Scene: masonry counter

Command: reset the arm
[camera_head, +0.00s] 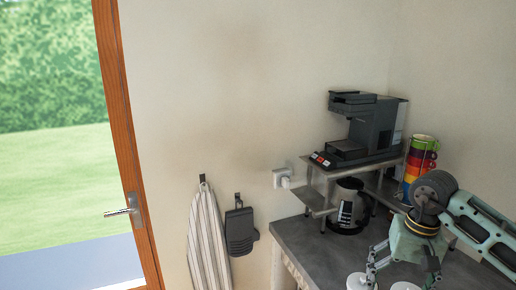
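My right arm comes in from the right. Its pale green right gripper (402,272) points down above the grey counter (308,240). Its two fingers are spread wide and I see nothing held between them. The lower ends of the fingers are close to the bottom edge of the view. My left gripper is not in view.
White round-topped objects (357,281) stand near the gripper, cut off below. A kettle (348,208) is under a shelf bearing a black coffee machine (372,130). Stacked coloured cups (418,160) stand right. A door (128,150), striped cloth (207,235) and black glove-like item (240,230) are left.

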